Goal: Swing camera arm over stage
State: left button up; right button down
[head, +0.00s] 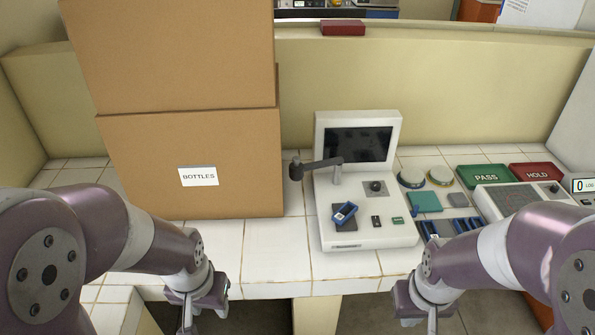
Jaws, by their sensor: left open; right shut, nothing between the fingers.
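The camera arm (318,164) is a dark grey bar on a short post on the white instrument (325,190). It points left, and its rounded head (296,171) hangs past the instrument's left edge, away from the stage. The stage (346,226) is a dark square plate low on the instrument's deck, with a blue item (344,212) with a pale label lying on it. My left gripper (188,322) is open, in front of the counter's edge at lower left. My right gripper (432,322) is shut and empty at lower right. Both are apart from the instrument; their fingertips are partly cut off below.
Stacked cardboard boxes, the lower labelled BOTTLES (230,150), stand left of the arm. At right are round dishes (411,178), a teal pad (425,202), blue items in a rack (465,224), a green PASS tray (486,176) and a red HOLD tray (537,171). Tiles (275,250) before the box are clear.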

aim_at(296, 169)
jog(key=u, duration=1.15)
jog(key=l+u, duration=0.1)
jog(key=u, duration=0.25)
jog(key=l+u, duration=0.1)
jog(key=u, duration=0.25)
jog(key=k+l, duration=0.15)
jog(key=l, duration=0.25)
jog(key=k+l, duration=0.1)
jog(key=l, duration=0.3)
jog(key=k+l, duration=0.15)
jog(key=l, duration=0.25)
jog(key=k+l, duration=0.1)
jog(key=l, duration=0.3)
jog(key=k+l, duration=0.15)
jog(key=l, duration=0.25)
